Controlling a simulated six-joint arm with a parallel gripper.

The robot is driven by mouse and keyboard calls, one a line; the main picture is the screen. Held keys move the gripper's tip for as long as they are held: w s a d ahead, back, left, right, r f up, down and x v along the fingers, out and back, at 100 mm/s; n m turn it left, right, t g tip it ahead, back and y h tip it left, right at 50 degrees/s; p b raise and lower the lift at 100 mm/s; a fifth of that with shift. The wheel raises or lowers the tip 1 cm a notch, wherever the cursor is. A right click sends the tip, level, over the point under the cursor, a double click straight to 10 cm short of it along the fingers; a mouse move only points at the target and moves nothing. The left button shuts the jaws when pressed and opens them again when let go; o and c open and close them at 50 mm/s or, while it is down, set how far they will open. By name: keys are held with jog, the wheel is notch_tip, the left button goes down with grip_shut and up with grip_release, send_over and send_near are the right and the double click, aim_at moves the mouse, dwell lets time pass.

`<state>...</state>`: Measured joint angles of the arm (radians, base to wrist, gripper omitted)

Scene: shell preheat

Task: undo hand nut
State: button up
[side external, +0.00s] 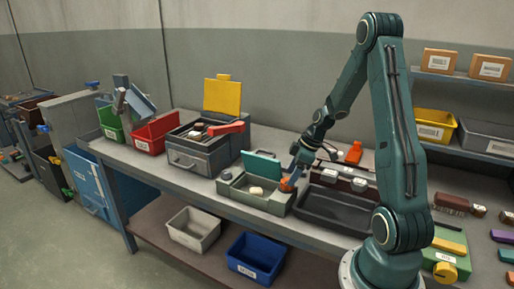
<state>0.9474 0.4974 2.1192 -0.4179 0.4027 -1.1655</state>
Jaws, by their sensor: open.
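My gripper (292,180) is at the right end of a small grey-green box (240,193) on the bench. It points down at a small orange part (286,187), which looks like the hand nut. The fingers are too small and partly hidden to show whether they touch it. My gripper is open. The box has a raised teal lid (262,166) and a pale lump (256,191) inside.
A dark open tray (335,208) lies just right of my gripper, with an orange bottle (354,153) behind it. A grey drawer unit (199,161) with a raised yellow lid (222,95) and a red bin (156,133) stand to the left.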

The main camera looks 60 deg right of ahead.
jog(key=v, duration=1.1)
jog(key=a+r+m+h, duration=0.1)
jog(key=a+r, duration=0.3)
jog(key=a, duration=0.4)
jog(key=a+r+m+h, duration=0.1)
jog(key=a+r, duration=0.3)
jog(key=a, duration=0.4)
jog(key=s+a+r+m+t, duration=0.1)
jog(key=s+a+r+m, duration=0.1)
jog(key=s+a, duration=0.7)
jog(key=shift+s+a+r+m+t, duration=0.35)
jog(key=shift+a+r, duration=0.2)
jog(key=shift+a, duration=1)
jog(key=shift+c, duration=0.4)
